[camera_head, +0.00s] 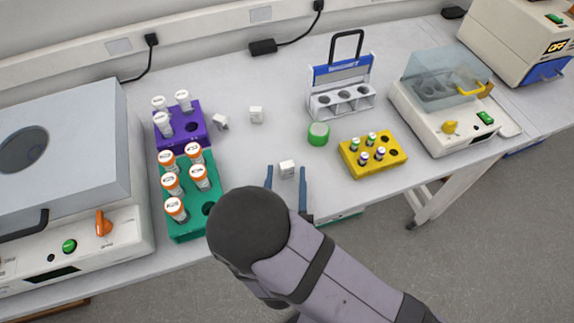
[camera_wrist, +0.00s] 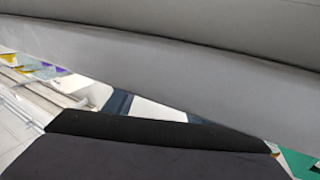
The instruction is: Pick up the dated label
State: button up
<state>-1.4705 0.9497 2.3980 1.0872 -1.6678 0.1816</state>
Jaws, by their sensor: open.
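Several small white label blocks lie on the bench in the head view. One white block (camera_head: 287,168) is near the front edge, with faint dark marks too small to read. Two others, a tilted white block (camera_head: 221,122) and a white block (camera_head: 256,114), lie farther back. I cannot tell from the print which one is dated. My gripper (camera_head: 285,174) is open, its blue fingers on either side of the near block. I cannot tell whether they touch it. In the wrist view, dark and grey surfaces hide most of the scene, and only parts of the blue fingers show.
A green rack (camera_head: 190,232) with orange-capped bottles and a purple rack (camera_head: 190,139) stand to the left. A green-capped thing (camera_head: 318,134) and a yellow rack (camera_head: 384,167) stand to the right. A blue-and-white carrier (camera_head: 341,108) stands behind.

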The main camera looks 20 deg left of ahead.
jog(key=shift+w+a, duration=0.15)
jog(key=shift+w, duration=0.25)
jog(key=c, duration=1.1)
jog(key=shift+r, duration=0.15)
jog(key=shift+r, duration=4.85)
